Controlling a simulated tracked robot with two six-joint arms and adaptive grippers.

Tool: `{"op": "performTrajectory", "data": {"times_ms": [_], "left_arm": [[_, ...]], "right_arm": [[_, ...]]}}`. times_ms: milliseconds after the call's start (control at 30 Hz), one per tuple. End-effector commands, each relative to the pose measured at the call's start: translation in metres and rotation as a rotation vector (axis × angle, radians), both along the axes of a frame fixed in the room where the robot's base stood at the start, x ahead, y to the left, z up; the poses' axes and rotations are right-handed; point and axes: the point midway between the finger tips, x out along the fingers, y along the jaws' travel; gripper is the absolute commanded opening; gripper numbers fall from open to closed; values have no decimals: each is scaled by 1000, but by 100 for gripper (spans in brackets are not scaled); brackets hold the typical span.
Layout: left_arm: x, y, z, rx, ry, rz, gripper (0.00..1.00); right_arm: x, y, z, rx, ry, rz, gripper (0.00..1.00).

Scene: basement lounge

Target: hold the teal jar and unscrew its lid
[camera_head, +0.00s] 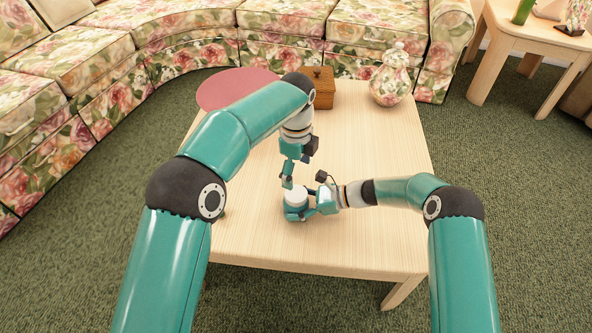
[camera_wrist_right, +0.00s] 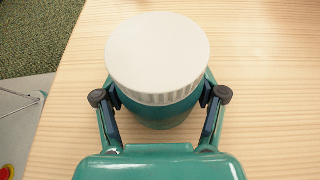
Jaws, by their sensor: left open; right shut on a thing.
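The teal jar (camera_head: 297,214) stands upright on the wooden table near its front edge, with a white ribbed lid (camera_head: 296,198) on top. My right gripper (camera_head: 310,207) comes in from the right and is shut on the jar's body below the lid. The right wrist view shows both fingers against the sides of the jar (camera_wrist_right: 160,116), with the round white lid (camera_wrist_right: 158,50) above them. My left gripper (camera_head: 288,182) points down just above the lid and is open. Whether its fingertips touch the lid cannot be told.
On the table (camera_head: 370,150) stand a round pink mat (camera_head: 225,90), a brown wooden box (camera_head: 321,90) and a floral lidded vase (camera_head: 390,82) at the back. A floral sofa (camera_head: 190,45) curves behind. The table's right part is clear.

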Motion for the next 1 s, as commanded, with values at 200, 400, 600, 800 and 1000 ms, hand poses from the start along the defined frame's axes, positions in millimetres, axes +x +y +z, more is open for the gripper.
{"op": "performTrajectory", "data": {"times_ms": [200,400,600,800,1000], "left_arm": [[-1,1,-4,8,10,-204,83],[-2,2,-18,11,15,-239,83],[-2,2,-46,11,14,-237,83],[-2,2,-72,10,13,-235,83],[-2,1,-84,9,11,-235,83]], "right_arm": [[0,0,0,0,0,0,0],[0,0,0,0,0,0,0],[0,0,0,0,0,0,0],[0,0,0,0,0,0,0],[0,0,0,0,0,0,0]]}}
